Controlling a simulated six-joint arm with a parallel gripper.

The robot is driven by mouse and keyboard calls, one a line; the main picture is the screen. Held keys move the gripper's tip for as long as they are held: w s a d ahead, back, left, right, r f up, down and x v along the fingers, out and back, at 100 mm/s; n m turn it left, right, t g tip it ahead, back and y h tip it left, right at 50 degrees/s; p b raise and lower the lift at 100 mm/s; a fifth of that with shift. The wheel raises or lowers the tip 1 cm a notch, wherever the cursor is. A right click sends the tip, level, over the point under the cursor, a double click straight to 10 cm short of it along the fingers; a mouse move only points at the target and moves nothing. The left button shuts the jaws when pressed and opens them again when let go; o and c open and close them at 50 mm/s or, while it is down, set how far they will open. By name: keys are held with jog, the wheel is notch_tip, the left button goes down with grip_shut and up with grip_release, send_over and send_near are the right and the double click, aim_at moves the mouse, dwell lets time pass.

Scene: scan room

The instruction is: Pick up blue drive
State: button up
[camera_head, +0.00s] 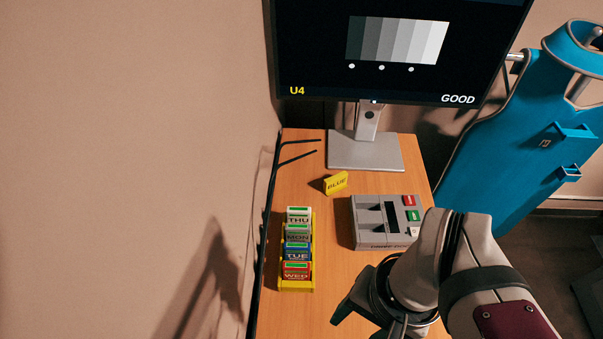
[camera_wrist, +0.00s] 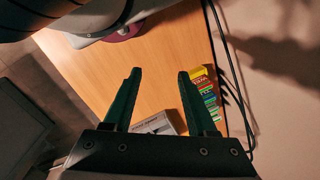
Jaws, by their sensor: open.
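A blue drive marked TUE (camera_head: 297,251) stands in a yellow rack (camera_head: 297,285) on the wooden table, in the head view. It sits between the drive marked MON (camera_head: 298,234) and the red drive marked WED (camera_head: 297,271); the drive marked THU (camera_head: 298,215) is at the far end. My gripper (camera_wrist: 158,72) is open and empty in the wrist view, its two dark fingers apart above the table. The rack's drives also show in the wrist view beside the right finger, partly hidden by it. In the head view my gripper is at the lower right, right of the rack.
A yellow block marked BLUE (camera_head: 336,183) lies behind the rack. A grey device (camera_head: 368,233) with slots and coloured buttons stands right of the rack. A monitor (camera_head: 397,75) on a silver stand (camera_head: 365,152) is at the back. Dark cables run along the table's left edge.

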jog(key=w+a+r+m, duration=0.2)
jog(key=w+m, duration=0.3)
jog(key=w, duration=0.4)
jog(key=m, duration=0.7)
send_near(297, 245)
jog(key=f, duration=0.3)
jog(key=a+f, duration=0.1)
jog(key=f, duration=0.6)
jog(key=shift+s+a+f, duration=0.1)
jog(key=shift+a+f, duration=0.05)
jog(key=shift+a, duration=0.15)
grip_shut()
